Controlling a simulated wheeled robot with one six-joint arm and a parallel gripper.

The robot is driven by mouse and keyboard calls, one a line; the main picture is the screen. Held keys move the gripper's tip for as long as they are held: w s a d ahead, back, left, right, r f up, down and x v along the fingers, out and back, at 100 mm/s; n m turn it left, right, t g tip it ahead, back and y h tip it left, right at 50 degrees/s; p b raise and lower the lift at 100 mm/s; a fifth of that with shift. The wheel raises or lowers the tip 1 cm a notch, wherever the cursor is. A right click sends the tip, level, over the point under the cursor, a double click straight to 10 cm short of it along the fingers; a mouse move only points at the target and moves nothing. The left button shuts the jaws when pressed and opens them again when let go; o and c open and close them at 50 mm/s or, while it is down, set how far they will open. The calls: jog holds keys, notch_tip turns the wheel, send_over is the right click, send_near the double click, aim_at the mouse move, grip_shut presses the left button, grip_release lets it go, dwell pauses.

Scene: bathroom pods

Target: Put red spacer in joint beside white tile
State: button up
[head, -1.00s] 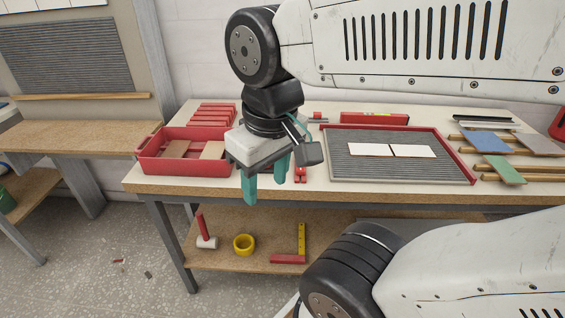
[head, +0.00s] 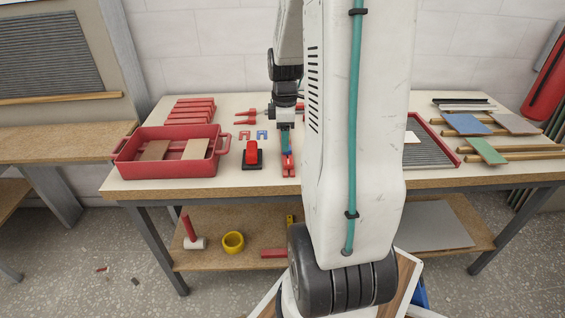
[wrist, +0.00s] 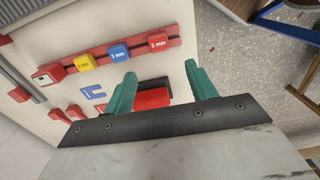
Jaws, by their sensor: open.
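A red rail (wrist: 130,52) carries labelled blocks, including a red block (wrist: 157,41), blue block (wrist: 119,53) and yellow block (wrist: 84,62). My gripper (wrist: 160,73) is open and empty above the bench near this rail. A white tile (head: 411,137) lies on the grey ribbed bed (head: 428,153); my arm hides most of it and the joint.
A red tub (head: 168,175) with tan tiles stands at the bench's left. A red-and-black tool (head: 252,155) stands near the gripper and shows between and below the fingers in the wrist view. Red pieces (head: 190,110) lie behind the tub. Coloured boards (head: 468,124) lie at right.

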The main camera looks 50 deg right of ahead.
aim_at(288, 161)
jog(key=f, duration=0.5)
jog(key=s+f, duration=0.1)
jog(key=f, duration=0.2)
jog(key=shift+d+f, duration=0.3)
jog(key=shift+d, duration=0.05)
jog(key=c, duration=1.1)
